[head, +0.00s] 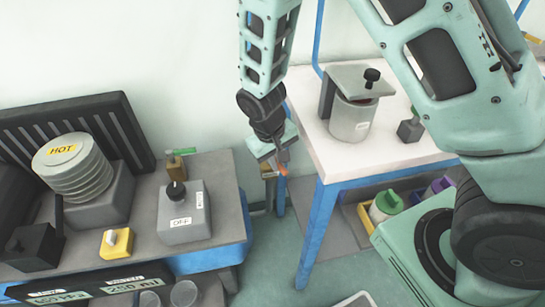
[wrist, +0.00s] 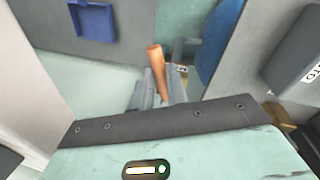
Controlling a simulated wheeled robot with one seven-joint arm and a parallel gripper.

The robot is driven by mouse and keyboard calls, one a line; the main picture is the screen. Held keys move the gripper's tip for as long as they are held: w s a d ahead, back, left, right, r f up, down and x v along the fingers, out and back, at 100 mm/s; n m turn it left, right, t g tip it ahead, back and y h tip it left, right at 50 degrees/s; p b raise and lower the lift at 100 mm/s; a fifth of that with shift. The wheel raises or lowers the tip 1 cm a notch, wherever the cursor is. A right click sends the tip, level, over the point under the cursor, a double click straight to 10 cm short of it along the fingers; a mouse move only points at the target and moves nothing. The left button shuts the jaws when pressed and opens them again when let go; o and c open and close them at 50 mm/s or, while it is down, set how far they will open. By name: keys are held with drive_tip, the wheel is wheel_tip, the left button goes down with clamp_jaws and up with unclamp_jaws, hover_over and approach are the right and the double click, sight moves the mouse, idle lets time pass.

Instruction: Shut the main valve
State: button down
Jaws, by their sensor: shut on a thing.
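My gripper (head: 280,158) hangs in the gap between the two benches in the head view. It is shut on an orange handle (wrist: 155,57), which stands up between the fingers in the wrist view. A small bit of orange also shows by the fingertips in the head view (head: 284,171).
On the left bench are a stack marked HOT (head: 72,168), a grey box with a black knob (head: 184,212) and a yellow switch (head: 116,243). The right bench (head: 318,165) holds a lidded metal pot (head: 352,118). Bottles stand below it. Floor between the benches is clear.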

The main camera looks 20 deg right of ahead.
drive_tip(key=shift+d+n, duration=0.15)
drive_tip(key=shift+n, duration=0.25)
drive_tip(key=c, duration=1.4)
unclamp_jaws()
drive_tip(key=shift+r, duration=0.1)
drive_tip(key=a+r, duration=0.1)
drive_tip(key=r, duration=0.4)
drive_tip(key=a+r+p, duration=0.1)
drive_tip(key=r, duration=0.5)
drive_tip(key=a+r, duration=0.1)
drive_tip(key=r, duration=0.5)
drive_tip(key=shift+s+a, duration=0.2)
drive_tip(key=shift+s, duration=0.1)
